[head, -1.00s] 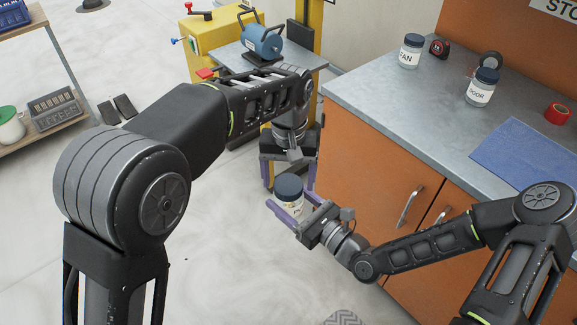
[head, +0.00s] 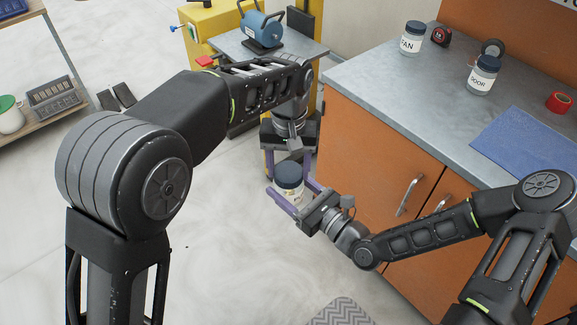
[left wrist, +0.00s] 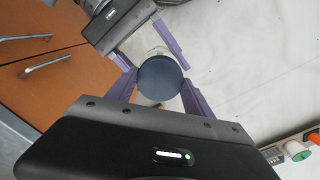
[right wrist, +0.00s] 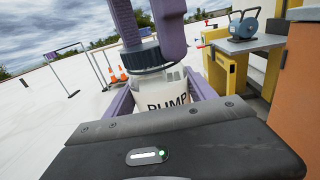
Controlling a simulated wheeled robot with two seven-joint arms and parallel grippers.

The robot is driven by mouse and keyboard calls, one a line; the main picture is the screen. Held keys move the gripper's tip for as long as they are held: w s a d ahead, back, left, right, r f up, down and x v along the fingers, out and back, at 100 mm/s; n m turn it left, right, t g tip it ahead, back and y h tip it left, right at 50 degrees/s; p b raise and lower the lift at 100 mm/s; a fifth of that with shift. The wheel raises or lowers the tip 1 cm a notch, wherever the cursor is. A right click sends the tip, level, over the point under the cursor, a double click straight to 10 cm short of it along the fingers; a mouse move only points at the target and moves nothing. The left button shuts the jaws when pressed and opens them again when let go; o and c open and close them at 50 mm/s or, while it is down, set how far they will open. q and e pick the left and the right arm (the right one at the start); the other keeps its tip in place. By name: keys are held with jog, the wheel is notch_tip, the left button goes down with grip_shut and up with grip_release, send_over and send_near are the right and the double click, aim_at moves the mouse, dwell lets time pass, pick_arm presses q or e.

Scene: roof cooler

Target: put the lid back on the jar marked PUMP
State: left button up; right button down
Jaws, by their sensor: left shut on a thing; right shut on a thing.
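The jar marked PUMP (right wrist: 168,94) is a clear jar with a pale label. My right gripper (head: 292,197) is shut on its body and holds it upright in the air, left of the orange cabinet. The dark blue-grey lid (right wrist: 150,58) is at the jar's mouth, and it also shows from above in the left wrist view (left wrist: 160,78). My left gripper (left wrist: 160,88) comes down from above, its purple fingers shut on the lid's sides. A little glass shows below the lid. I cannot tell whether the lid is fully seated.
On the grey worktop (head: 400,95) stand the lidded FAN jar (head: 411,42) and DOOR jar (head: 482,78), with a tape measure (head: 443,37), red tape (head: 558,102) and blue cloth (head: 525,145). A yellow stand with a blue machine (head: 262,28) is behind my left gripper.

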pick_arm(q)
jog(key=c, duration=0.4)
jog(key=shift+o, duration=0.2)
jog(key=o, duration=1.6)
jog(key=shift+o, duration=0.2)
notch_tip(320, 180, up, 8)
jog(key=shift+f, duration=0.2)
